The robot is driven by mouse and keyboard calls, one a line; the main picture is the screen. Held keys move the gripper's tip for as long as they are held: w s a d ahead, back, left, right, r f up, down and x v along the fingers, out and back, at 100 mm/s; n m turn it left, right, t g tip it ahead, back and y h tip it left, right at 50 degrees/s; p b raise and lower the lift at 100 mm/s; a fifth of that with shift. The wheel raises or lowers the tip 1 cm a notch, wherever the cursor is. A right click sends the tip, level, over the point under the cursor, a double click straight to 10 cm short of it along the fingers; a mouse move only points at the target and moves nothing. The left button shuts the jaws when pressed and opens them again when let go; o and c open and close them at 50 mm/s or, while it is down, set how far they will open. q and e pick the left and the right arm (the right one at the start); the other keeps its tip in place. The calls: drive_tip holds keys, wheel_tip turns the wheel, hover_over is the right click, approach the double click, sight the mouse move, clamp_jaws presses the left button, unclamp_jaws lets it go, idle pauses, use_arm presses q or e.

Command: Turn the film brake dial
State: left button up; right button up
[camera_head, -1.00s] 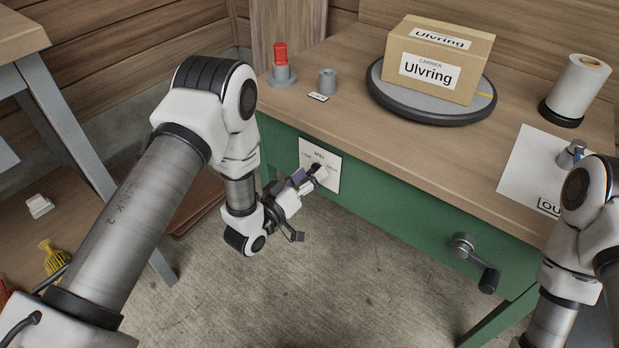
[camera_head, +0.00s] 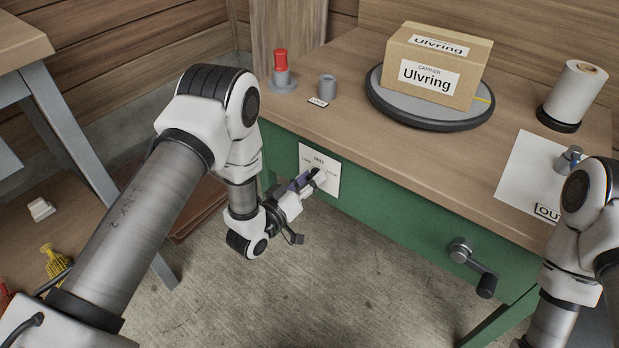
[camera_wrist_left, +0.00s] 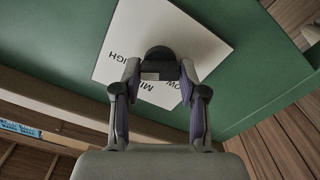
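The film brake dial is a dark knob (camera_wrist_left: 158,55) on a white card (camera_wrist_left: 210,42) marked with words, of which "MI", "OW" and "IGH" show in the left wrist view. In the head view the card (camera_head: 331,184) is on the green front panel of the bench, with the dial mostly hidden by my left gripper (camera_head: 316,177). In the left wrist view the gripper (camera_wrist_left: 159,72) has a finger on each side of the knob, close against it, and appears shut on it. My right arm shows at the lower right; its gripper is out of view.
A crank (camera_head: 470,258) sticks out of the front panel at right. Open floor lies below.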

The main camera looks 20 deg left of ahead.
use_arm(q)
drive_tip(key=shift+o, duration=1)
drive_tip(key=v, duration=1.2)
